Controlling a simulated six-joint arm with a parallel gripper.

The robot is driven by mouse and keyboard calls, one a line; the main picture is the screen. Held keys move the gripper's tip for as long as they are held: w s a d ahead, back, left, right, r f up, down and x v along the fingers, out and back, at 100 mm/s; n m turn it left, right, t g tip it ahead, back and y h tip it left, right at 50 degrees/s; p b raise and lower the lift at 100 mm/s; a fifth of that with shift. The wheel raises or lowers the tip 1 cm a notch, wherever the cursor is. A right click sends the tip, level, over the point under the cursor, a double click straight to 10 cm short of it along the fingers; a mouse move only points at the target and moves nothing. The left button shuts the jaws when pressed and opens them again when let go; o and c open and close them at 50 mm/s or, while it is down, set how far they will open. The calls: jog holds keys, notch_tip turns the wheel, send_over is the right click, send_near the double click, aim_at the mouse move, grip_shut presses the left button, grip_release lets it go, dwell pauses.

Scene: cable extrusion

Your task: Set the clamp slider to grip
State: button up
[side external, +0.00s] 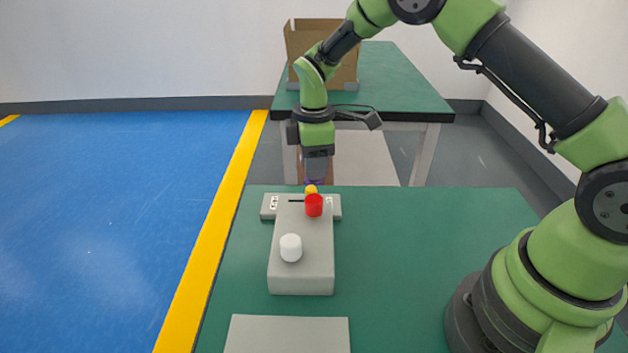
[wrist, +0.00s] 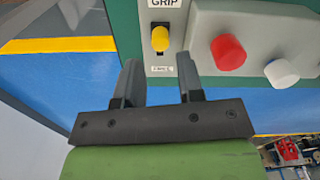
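The clamp slider shows as a yellow knob (wrist: 160,38) on a narrow grey plate in the wrist view. It sits between a white GRIP label (wrist: 164,3) at the top edge and a smaller label (wrist: 162,69) too small to read surely. In the side view the yellow knob (side external: 311,189) is at the far end of the grey control box (side external: 302,272). My gripper (wrist: 160,82) has its two fingers apart with nothing between them. The knob lies beyond the gap, apart from the fingers. In the side view my gripper (side external: 315,178) is just behind the knob, its fingertips partly hidden.
A red knob (side external: 314,206) stands close to the yellow one, and a white knob (side external: 290,248) is nearer the front of the box. A grey plate (side external: 288,335) lies at the front of the green table (side external: 430,240). A cardboard box (side external: 345,70) stands on the rear table.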

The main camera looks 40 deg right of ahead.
jog(key=shift+r, duration=1.8)
notch_tip(320, 180, up, 8)
jog(key=m+t, duration=0.1)
jog(key=m, duration=0.2)
send_over(314, 188)
jog(key=s, duration=0.3)
jog(key=s+a+r+m+t+y, duration=0.1)
jog(key=s+r+m+t, duration=0.1)
jog(key=s+r+m, duration=0.35)
jog(key=s+r+m+t, duration=0.2)
jog(key=s+m, duration=0.1)
jog(key=s, duration=0.5)
jog(key=s+a+r+m+t+y, duration=0.1)
jog(key=s+r+m+t, duration=0.1)
jog(key=s, duration=0.6)
jog(key=shift+r+m, duration=0.55)
jog(key=shift+m, duration=0.3)
